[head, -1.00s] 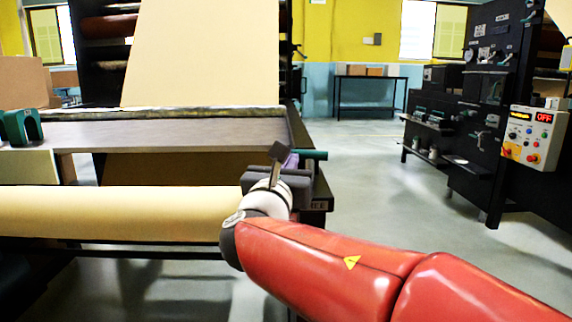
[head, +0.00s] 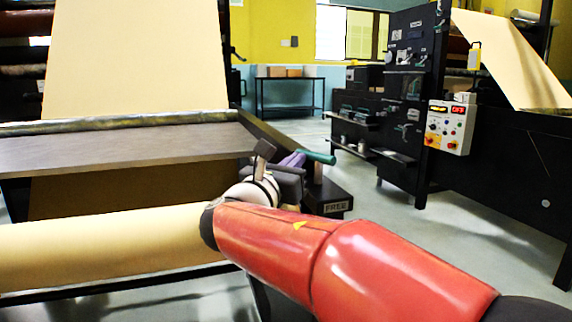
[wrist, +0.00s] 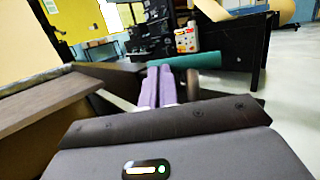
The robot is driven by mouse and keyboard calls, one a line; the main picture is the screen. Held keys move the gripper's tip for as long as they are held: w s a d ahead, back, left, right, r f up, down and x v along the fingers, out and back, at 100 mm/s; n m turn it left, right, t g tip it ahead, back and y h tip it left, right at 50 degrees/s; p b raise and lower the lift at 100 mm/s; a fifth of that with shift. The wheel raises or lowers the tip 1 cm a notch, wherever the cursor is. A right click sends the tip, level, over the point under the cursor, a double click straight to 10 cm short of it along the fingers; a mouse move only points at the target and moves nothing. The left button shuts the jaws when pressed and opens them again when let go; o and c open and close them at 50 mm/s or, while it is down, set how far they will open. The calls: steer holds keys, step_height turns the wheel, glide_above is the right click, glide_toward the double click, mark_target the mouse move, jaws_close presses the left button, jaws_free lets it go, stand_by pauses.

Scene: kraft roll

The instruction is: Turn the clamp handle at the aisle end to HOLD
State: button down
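The clamp handle (head: 320,158) is a teal bar on a dark bracket at the right end of the cream roll. A plate below it reads FREE (head: 335,207). In the wrist view the handle (wrist: 195,62) runs sideways just beyond the fingertips. My gripper (head: 296,158) is left of the handle and very close to it; I cannot tell whether they touch. In the wrist view the purple fingers of my gripper (wrist: 158,72) lie side by side, almost no gap between them, with nothing seen held. The fingertips overlap the handle's left part there.
The cream roll (head: 110,245) and a grey table (head: 130,148) lie left of my arm. A dark machine with a control box (head: 449,128) stands at right. A black table (head: 289,95) is at the back. The grey aisle floor between is clear.

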steer(key=shift+w+d, duration=0.2)
steer(key=shift+w, duration=1.2)
steer(key=b+v, duration=0.1)
steer(key=v, duration=0.7)
steer(key=shift+d, duration=0.1)
